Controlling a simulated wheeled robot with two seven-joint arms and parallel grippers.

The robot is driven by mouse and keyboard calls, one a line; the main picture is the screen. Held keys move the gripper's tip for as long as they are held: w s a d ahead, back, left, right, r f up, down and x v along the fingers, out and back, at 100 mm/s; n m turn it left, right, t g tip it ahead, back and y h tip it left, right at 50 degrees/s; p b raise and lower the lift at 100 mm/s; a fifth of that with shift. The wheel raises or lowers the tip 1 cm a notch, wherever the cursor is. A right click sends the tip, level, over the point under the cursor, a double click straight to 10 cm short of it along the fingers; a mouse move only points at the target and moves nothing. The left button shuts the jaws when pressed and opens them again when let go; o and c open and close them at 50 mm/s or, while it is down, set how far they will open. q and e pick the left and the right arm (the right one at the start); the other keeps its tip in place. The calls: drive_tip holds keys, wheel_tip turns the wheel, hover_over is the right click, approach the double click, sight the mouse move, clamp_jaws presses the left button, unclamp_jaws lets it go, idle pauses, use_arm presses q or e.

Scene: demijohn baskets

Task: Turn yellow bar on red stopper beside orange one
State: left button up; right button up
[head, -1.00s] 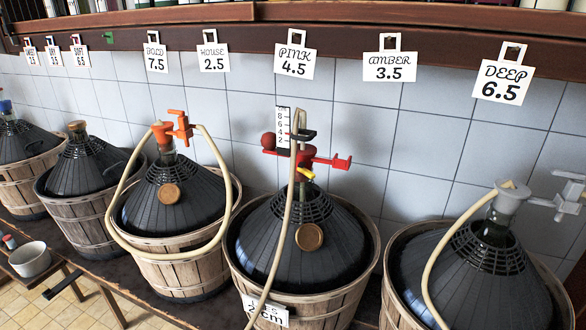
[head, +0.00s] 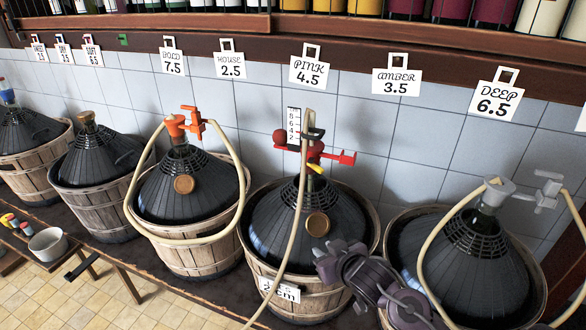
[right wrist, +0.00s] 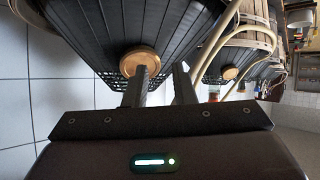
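The red stopper (head: 306,157) sits in the neck of the dark, wicker-cased demijohn (head: 290,220) under the PINK 4.5 tag. Its small yellow bar (head: 316,168) shows at the front, below a red tap. The orange stopper (head: 175,128) stands on the demijohn to its left, with an orange tap. My right gripper (head: 336,258) is low in front of the PINK demijohn, below and right of the stopper. In the right wrist view its two fingers (right wrist: 160,85) are apart with nothing between them. The stopper does not show there. My left gripper is out of view.
A pale hose (head: 297,200) hangs down the front of the PINK demijohn. A grey-stoppered demijohn (head: 470,270) stands close on the right, beside my right arm. A dark wooden rail (head: 400,50) with price tags runs above. A wooden bench carries the baskets.

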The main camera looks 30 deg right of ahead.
sight(323, 170)
drive_tip(key=w+d+r+n+t+y, duration=0.2)
drive_tip(key=w+d+r+t+y, duration=0.35)
drive_tip(key=r, duration=0.75)
drive_tip(key=shift+m+h, duration=0.3)
drive_tip(key=shift+h, duration=0.35)
drive_tip(key=w, duration=0.2)
drive_tip(key=w+p, duration=0.1)
drive_tip(key=w, duration=0.2)
drive_tip(key=w+d+p, duration=0.1)
drive_tip(key=w, duration=0.1)
drive_tip(key=shift+w+r, duration=0.1)
drive_tip(key=shift+w, duration=0.25)
drive_tip(key=shift+w+a, duration=0.15)
drive_tip(key=shift+w, duration=0.5)
clamp_jaws()
